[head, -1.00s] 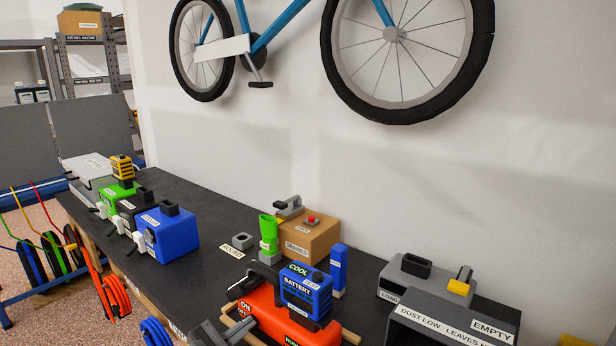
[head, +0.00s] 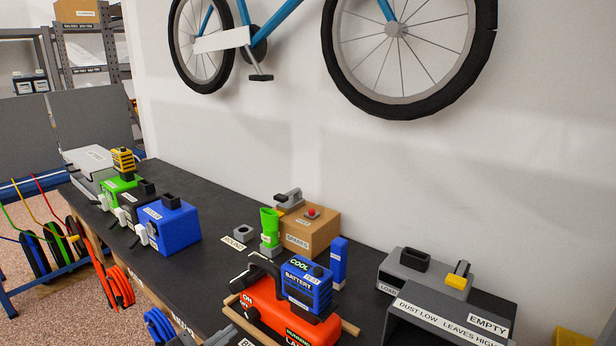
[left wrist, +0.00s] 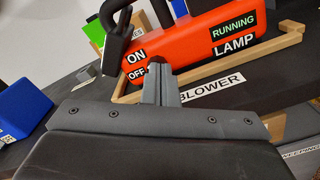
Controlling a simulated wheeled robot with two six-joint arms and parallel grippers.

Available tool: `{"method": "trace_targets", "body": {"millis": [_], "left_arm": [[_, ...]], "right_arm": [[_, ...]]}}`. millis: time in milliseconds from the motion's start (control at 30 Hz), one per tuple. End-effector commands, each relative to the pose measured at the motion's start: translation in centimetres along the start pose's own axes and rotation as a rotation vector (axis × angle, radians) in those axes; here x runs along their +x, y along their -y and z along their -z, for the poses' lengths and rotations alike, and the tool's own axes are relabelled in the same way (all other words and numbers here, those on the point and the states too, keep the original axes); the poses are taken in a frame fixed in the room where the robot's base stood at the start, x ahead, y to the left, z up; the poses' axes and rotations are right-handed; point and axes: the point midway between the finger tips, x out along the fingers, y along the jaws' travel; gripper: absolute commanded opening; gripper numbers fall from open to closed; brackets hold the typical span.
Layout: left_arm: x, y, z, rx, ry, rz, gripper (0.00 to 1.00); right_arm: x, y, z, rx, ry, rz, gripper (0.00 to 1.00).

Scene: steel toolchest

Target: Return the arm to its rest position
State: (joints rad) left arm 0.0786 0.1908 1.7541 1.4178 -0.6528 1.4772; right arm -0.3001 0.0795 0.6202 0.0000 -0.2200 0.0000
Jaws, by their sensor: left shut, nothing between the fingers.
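My left gripper (left wrist: 160,82) shows in the left wrist view with its grey fingers together and nothing between them. In the head view only a grey bit of it (head: 221,337) shows at the bottom edge, in front of the orange blower (head: 275,318). In the left wrist view the fingertips overlap the lower edge of the blower (left wrist: 190,45), near its ON/OFF label; I cannot tell if they touch it. The blower lies on a wooden cradle and carries a blue battery (head: 305,285). My right gripper is in neither view.
The dark bench (head: 215,270) holds a cardboard box (head: 312,238), a green cup (head: 269,225), a grey dock (head: 405,275) at right and a blue unit (head: 172,227) at left. A bicycle (head: 395,50) hangs on the wall. Bench space left of the blower is clear.

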Motion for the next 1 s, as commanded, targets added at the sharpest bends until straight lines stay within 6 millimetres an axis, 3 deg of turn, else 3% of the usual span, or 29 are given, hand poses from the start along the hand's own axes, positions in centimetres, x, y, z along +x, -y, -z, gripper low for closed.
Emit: {"method": "trace_targets", "body": {"millis": [267,367,467,567,733,900,1000], "left_arm": [[-0.1,0.1,0.0,0.009,-0.002,0.004,0.0],[-0.8,1.2,0.3,0.091,-0.026,0.035,0.0],[-2.5,3.7,0.9,0.285,-0.079,0.114,0.0],[-5.3,6.8,2.0,0.561,-0.153,0.241,0.0],[-11.6,11.2,4.3,1.032,-0.279,0.53,0.0],[-19.1,13.6,6.0,1.414,-0.379,0.88,0.0],[-22.9,14.1,6.3,1.552,-0.414,1.066,0.0]], "right_arm": [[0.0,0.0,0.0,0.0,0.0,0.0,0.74],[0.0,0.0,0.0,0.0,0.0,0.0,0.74],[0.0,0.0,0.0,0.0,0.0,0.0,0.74],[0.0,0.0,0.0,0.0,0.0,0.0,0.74],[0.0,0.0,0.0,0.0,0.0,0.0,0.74],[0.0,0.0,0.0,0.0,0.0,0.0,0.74],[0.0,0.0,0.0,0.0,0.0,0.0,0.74]]}}
